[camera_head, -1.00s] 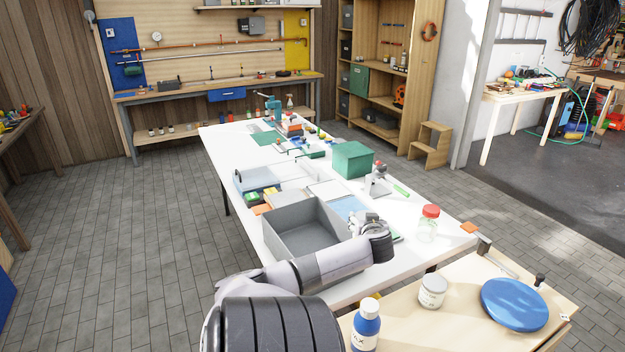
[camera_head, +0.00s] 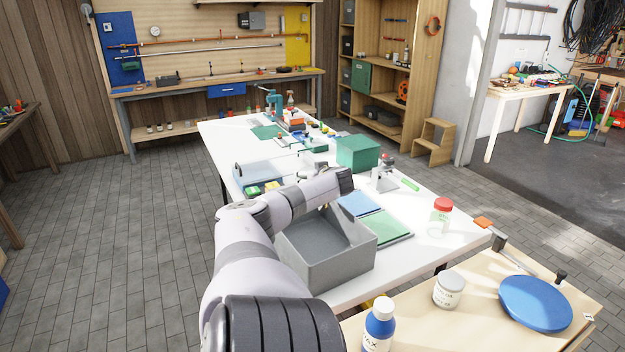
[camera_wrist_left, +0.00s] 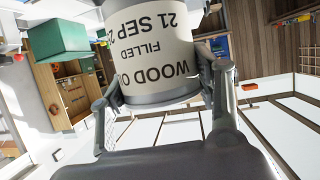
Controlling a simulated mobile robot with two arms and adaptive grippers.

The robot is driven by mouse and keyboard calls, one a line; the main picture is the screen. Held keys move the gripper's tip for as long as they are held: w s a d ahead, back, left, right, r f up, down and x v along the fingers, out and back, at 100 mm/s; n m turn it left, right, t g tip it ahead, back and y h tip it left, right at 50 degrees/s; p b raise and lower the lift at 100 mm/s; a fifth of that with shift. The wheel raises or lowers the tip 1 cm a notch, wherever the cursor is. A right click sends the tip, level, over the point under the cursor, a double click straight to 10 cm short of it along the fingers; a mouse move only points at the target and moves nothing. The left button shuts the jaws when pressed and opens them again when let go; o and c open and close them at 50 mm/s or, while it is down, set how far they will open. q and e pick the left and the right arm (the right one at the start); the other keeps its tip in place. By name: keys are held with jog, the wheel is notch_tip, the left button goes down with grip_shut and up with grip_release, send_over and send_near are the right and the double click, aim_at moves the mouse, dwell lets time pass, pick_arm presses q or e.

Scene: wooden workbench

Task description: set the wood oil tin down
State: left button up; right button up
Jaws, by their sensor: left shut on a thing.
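The wood oil tin (camera_wrist_left: 150,45) fills the upper middle of the left wrist view. It has a pale label with dark print that appears upside down, and a grey metal rim. My left gripper (camera_wrist_left: 160,78) is shut on it, one finger on each side. In the head view my left arm reaches over the white table (camera_head: 335,292), behind the grey bin. The tin cannot be made out there, and my own arm hides most of the hand. Whether the tin touches any surface cannot be told. My right gripper is not in view.
The open grey bin (camera_head: 332,274) stands near the table's left edge. Blue and green mats (camera_head: 386,226), a green box (camera_head: 358,152) and a red-lidded jar (camera_head: 440,218) lie beyond it. A wax bottle (camera_head: 379,325), white jar (camera_head: 448,290) and blue disc (camera_head: 535,303) occupy the near bench.

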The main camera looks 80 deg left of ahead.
pick_arm(q)
jog(key=shift+f+b, duration=2.15)
jog(key=shift+f, duration=5.95)
jog(key=shift+f, duration=0.15)
jog(key=o, duration=1.4)
jog(key=shift+o, duration=0.2)
